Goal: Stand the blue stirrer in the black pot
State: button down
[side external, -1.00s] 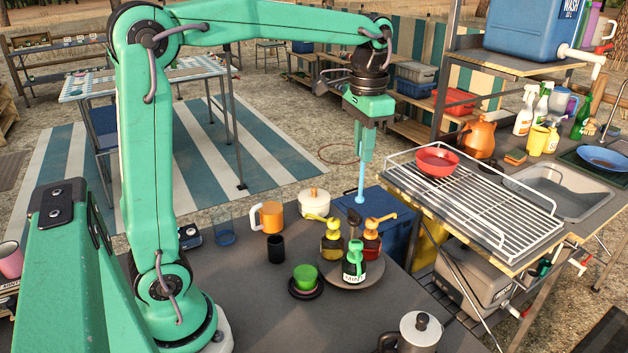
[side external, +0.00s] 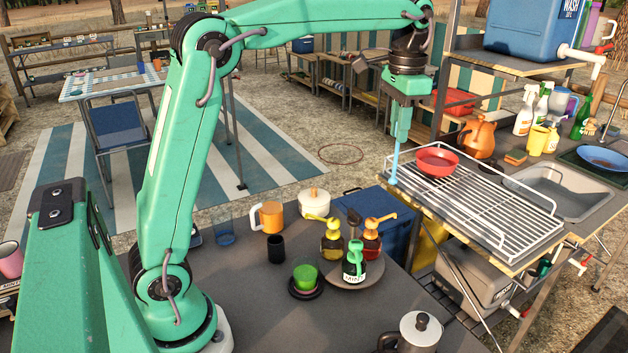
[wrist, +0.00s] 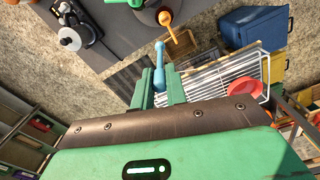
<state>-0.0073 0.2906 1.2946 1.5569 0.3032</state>
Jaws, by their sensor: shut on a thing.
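My gripper (side external: 399,142) is shut on the blue stirrer (side external: 394,167). The stirrer hangs nearly upright below the fingers, by the left edge of the wire rack in the side external view. In the wrist view, the stirrer (wrist: 160,58) sticks out between the two fingers of my gripper (wrist: 160,78). The black pot (side external: 276,248) is a small dark cup standing on the grey table, well to the left of and lower than my gripper. I cannot make out the pot in the wrist view.
On the table (side external: 255,320), an orange mug (side external: 269,215), a white lidded pot (side external: 313,201) and a green cup (side external: 305,277) stand near the black pot. Several pump bottles share a round tray (side external: 350,283). The wire rack (side external: 490,210) holds a red bowl (side external: 437,160).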

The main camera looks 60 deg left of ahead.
jog(key=s+a+f+n, duration=0.2)
jog(key=s+a+f, duration=0.45)
jog(key=s, duration=0.45)
jog(key=s+a+f+n, duration=0.1)
jog(key=s+a+f, duration=0.5)
jog(key=s+a, duration=0.3)
notch_tip(320, 180, down, 6)
jog(key=s+d, duration=0.1)
jog(key=shift+d+f, duration=0.15)
jog(key=shift+f, duration=1.9)
jog(key=shift+s+f, duration=0.1)
jog(key=c, duration=1.4)
grip_release()
